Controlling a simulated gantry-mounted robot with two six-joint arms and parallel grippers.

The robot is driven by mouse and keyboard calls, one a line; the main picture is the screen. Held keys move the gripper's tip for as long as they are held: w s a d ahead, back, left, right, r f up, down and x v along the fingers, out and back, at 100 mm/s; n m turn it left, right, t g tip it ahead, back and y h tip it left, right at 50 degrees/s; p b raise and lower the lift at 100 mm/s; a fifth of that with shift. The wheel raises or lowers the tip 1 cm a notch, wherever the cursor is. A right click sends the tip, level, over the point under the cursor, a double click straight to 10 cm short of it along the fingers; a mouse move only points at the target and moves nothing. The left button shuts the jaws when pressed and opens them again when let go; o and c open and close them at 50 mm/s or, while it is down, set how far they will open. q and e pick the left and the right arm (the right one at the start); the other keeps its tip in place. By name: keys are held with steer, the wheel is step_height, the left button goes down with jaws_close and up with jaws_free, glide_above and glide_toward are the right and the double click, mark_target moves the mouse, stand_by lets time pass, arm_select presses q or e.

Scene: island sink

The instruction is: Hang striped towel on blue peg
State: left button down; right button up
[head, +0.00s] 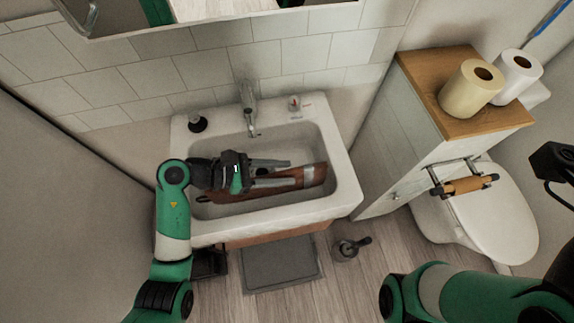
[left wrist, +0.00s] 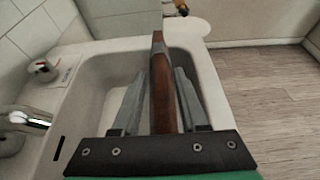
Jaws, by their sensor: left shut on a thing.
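My left gripper (head: 288,172) is over the white sink basin, its fingers pointing right. It is shut on a long, thin brown thing (head: 316,172) with a grey band near its right end and a small hole at its left end. In the left wrist view the brown thing (left wrist: 162,92) stands on edge between the fingers. It looks stiff and board-like; I cannot make out a striped towel. A blue strip (head: 551,18) shows on the wall at the top right; I cannot tell whether it is the peg. A black part at the right edge may be my right gripper.
The sink (head: 345,190) has a tap (head: 249,105) at the back and a dark round item (head: 197,123) on its rim. A cabinet (head: 415,68) with two paper rolls stands right, beside the toilet (head: 500,225). A grey mat (head: 280,265) lies on the floor.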

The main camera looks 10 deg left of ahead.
arm_select(q)
steer(key=shift+f, duration=1.4)
steer(key=shift+f+b, duration=0.15)
steer(key=shift+b, duration=0.25)
steer(key=shift+c, duration=2.2)
jaws_free()
